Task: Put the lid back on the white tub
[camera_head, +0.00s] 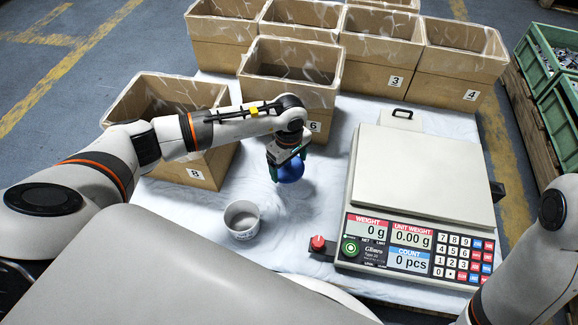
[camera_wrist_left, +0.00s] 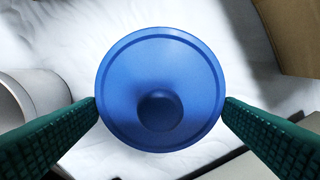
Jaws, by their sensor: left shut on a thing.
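A round blue lid (camera_head: 290,170) is held by my left gripper (camera_head: 289,168) above the covered table, to the right of and behind the tub. In the left wrist view the lid (camera_wrist_left: 160,60) faces the camera, with a darker round knob on it, and the two green fingers press its rim from both sides. The white tub (camera_head: 243,220) stands upright and open on the table. It also shows in part at the left edge of the left wrist view (camera_wrist_left: 45,92), apart from the lid. My right gripper is out of view.
A counting scale (camera_head: 422,172) reading 0 stands to the right. Numbered cardboard boxes line the back, with box 6 (camera_head: 317,127) behind the lid and box 8 (camera_head: 196,172) left of the tub. The white cloth (camera_head: 289,235) between tub and scale is clear.

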